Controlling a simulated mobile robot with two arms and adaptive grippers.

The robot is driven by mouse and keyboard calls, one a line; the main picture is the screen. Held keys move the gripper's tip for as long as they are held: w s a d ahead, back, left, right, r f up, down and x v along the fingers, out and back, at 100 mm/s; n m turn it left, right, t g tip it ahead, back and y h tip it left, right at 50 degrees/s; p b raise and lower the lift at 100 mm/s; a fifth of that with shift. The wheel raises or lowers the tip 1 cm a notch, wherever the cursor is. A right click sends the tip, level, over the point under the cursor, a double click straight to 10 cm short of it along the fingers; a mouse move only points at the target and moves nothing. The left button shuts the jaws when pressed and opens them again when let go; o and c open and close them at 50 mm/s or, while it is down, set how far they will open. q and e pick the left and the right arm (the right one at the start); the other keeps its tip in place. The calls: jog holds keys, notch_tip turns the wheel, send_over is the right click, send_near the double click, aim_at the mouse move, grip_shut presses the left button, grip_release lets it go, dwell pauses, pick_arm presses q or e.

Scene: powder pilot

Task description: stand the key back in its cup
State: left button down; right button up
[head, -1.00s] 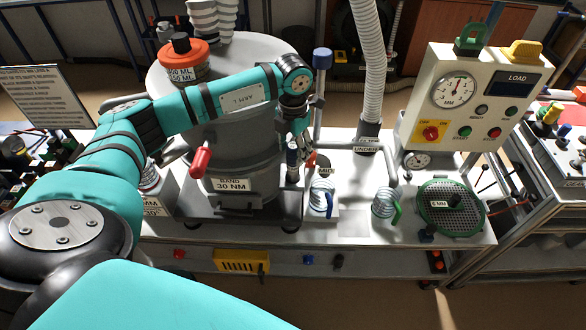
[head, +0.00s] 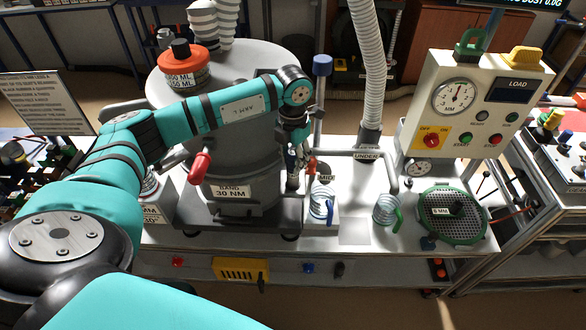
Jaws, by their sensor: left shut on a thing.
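My left gripper (head: 297,158) reaches down beside the right side of the big grey drum. It is shut on a slim dark upright thing, which I take to be the key (head: 293,180). The fingers and the drum's clamp hide much of it, and its lower end is hard to make out against the drum's base. I cannot clearly pick out the key's cup; the spot below the gripper is crowded and small in the view. My right gripper is not in view.
The grey drum (head: 232,150) has a red-handled clamp (head: 201,165) in front. Right of the gripper stand a blue-topped post (head: 320,90), a blue-handled jug (head: 320,205) and a green-handled jug (head: 384,210). A green-rimmed sieve (head: 450,215) and control box (head: 468,100) are further right.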

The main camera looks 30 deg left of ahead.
aim_at(293, 151)
pick_arm(q)
jog(key=shift+r, duration=0.15)
jog(key=shift+w+r+p, duration=0.15)
jog(key=shift+r+p, duration=0.2)
jog(key=shift+r, duration=0.05)
jog(key=shift+r+p, duration=0.4)
jog(key=shift+r, duration=0.35)
jog(key=shift+r+p, duration=0.8)
jog(key=shift+r, duration=0.45)
jog(key=shift+f, duration=0.1)
